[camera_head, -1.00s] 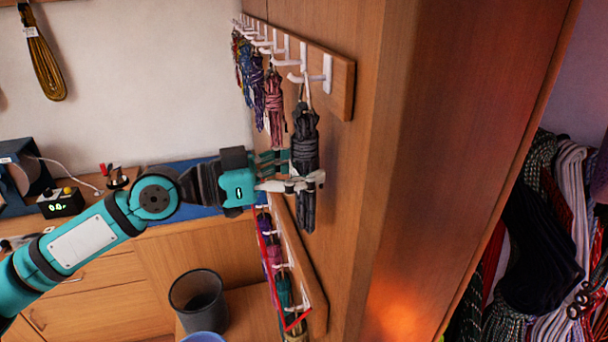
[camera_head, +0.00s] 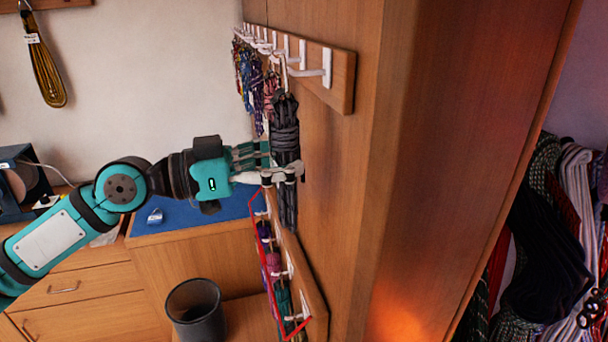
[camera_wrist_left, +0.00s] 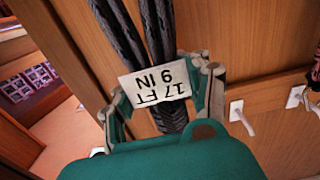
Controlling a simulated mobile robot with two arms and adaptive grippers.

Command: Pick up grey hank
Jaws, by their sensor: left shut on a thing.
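My left gripper (camera_head: 284,172) is shut on the hank's lower half, coming from the left. In the left wrist view the hank (camera_wrist_left: 128,35) runs between the fingers, with a white tag (camera_wrist_left: 155,86) reading "17 FT 9 IN" upside down. My right gripper is not in view.
Several coloured hanks (camera_head: 252,85) hang just behind on the upper rail (camera_head: 342,85). A lower rail (camera_head: 308,285) with more hanks and a red outline is below. A dark bin (camera_head: 195,312) stands lower left. Wooden panel is close on the right; left is open air.

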